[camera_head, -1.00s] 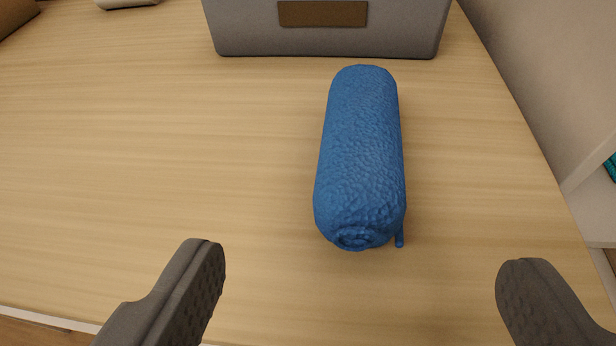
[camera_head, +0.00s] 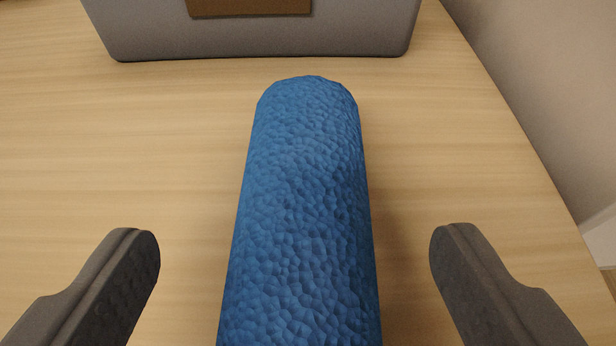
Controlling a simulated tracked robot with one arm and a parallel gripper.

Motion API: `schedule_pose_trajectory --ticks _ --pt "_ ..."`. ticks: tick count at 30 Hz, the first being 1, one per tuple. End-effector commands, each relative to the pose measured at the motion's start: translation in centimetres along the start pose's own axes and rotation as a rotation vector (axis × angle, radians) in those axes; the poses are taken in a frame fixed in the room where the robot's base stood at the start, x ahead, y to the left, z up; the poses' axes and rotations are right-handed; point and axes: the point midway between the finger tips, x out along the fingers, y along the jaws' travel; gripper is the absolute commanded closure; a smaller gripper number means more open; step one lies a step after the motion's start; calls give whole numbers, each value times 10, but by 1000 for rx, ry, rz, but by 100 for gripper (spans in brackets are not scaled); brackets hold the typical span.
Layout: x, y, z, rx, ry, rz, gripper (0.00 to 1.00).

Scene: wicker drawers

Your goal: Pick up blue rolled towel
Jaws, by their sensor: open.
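The blue rolled towel (camera_head: 305,210) lies lengthwise on the wooden surface, its far end pointing toward a grey bin. Its near end runs out of the bottom of the picture. My gripper (camera_head: 297,245) is open, with one dark finger on each side of the towel. There is a visible gap between each finger and the towel, and neither finger appears to touch it. How high the fingertips are above the surface is hard to tell.
The grey bin (camera_head: 255,38) with a brown label (camera_head: 248,6) stands just beyond the towel's far end. A pale wall or panel (camera_head: 545,90) runs along the right edge of the wooden surface (camera_head: 90,150). The surface to the left is clear.

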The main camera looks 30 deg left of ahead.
Motion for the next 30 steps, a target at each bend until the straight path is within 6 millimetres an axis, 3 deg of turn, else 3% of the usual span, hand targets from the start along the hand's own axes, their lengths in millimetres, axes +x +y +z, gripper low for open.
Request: schedule_pose_trajectory --ticks 8,16,17,22,30 --pt "33 2 -5 0 2 -1 22" --pt "36 2 -6 0 2 -1 22" --pt "36 2 -6 0 2 -1 28" --pt "35 2 -6 0 3 -1 74" --pt "35 2 -6 0 2 -1 74"
